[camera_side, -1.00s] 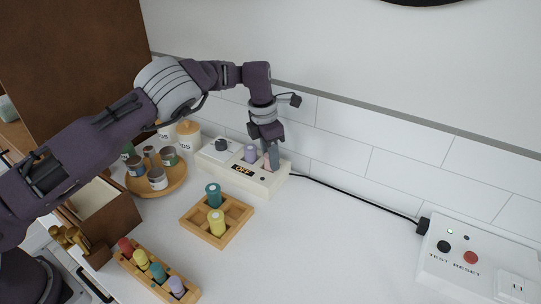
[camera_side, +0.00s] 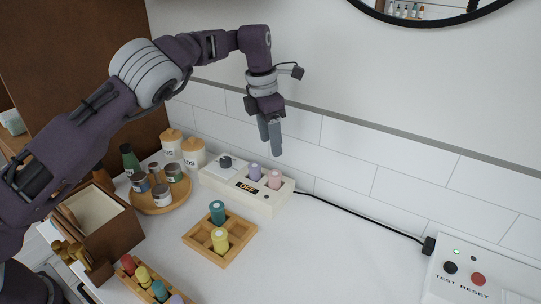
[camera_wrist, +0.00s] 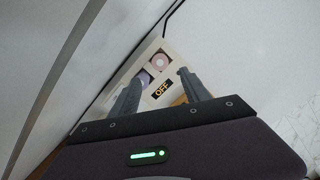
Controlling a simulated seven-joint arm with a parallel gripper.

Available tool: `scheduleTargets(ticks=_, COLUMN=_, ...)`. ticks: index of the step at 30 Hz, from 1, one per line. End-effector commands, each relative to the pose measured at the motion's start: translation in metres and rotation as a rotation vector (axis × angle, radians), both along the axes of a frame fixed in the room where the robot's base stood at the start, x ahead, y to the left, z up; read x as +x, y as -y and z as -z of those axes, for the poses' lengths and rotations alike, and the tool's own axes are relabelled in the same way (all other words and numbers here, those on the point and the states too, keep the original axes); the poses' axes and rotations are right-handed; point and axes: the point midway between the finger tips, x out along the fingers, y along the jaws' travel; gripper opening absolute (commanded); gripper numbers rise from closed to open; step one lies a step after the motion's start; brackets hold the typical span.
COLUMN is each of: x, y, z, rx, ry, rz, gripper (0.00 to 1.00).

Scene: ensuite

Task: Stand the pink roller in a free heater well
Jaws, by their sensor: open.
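The pink roller (camera_side: 275,179) stands upright in the right-hand well of the white heater (camera_side: 262,203). A purple roller (camera_side: 254,172) stands in the well to its left. In the wrist view the pink roller (camera_wrist: 158,60) shows end-on in the heater (camera_wrist: 178,50), with the purple roller (camera_wrist: 144,79) beside it. My gripper (camera_side: 271,150) is open and empty, pointing down above the heater, apart from the pink roller. In the wrist view its fingers (camera_wrist: 160,85) are spread. The heater's display reads OFF.
A wooden divided tray (camera_side: 238,228) in front holds a teal and a yellow roller. A rack (camera_side: 128,277) of several rollers is at the front left. A round tray (camera_side: 171,206) with jars stands left. A cable runs right to a test/reset box (camera_side: 440,290).

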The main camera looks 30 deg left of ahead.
Motion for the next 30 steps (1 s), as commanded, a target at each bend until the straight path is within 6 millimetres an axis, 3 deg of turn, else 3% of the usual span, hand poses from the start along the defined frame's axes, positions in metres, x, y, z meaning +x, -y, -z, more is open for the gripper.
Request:
scheduleTargets(ticks=9, x=-0.003, y=-0.003, z=-0.009, rx=-0.003, ry=0.001, rz=0.007, gripper=0.55)
scheduleTargets(ticks=11, x=-0.01, y=-0.013, z=-0.022, rx=-0.02, ry=0.012, rz=0.039, gripper=0.55)
scheduleTargets(ticks=13, x=-0.031, y=-0.031, z=-0.049, rx=-0.052, ry=0.03, rz=0.13, gripper=0.55)
scheduleTargets(ticks=14, x=-0.046, y=-0.039, z=-0.061, rx=-0.069, ry=0.04, rz=0.191, gripper=0.55)
scheduleTargets(ticks=17, x=-0.116, y=-0.054, z=-0.095, rx=-0.111, ry=0.087, rz=0.484, gripper=0.55)
scheduleTargets(ticks=20, x=-0.205, y=-0.051, z=-0.113, rx=-0.107, ry=0.156, rz=0.883, gripper=0.55)
scheduleTargets(ticks=21, x=-0.239, y=-0.048, z=-0.12, rx=-0.073, ry=0.201, rz=1.068, gripper=0.55)
scheduleTargets(ticks=24, x=-0.309, y=-0.044, z=-0.134, rx=0.129, ry=0.326, rz=1.555, gripper=0.55)
scheduleTargets(ticks=27, x=-0.362, y=-0.046, z=-0.13, rx=0.398, ry=0.359, rz=1.974, gripper=0.55)
scheduleTargets(ticks=30, x=-0.393, y=-0.05, z=-0.118, rx=0.623, ry=0.31, rz=2.261, gripper=0.55)
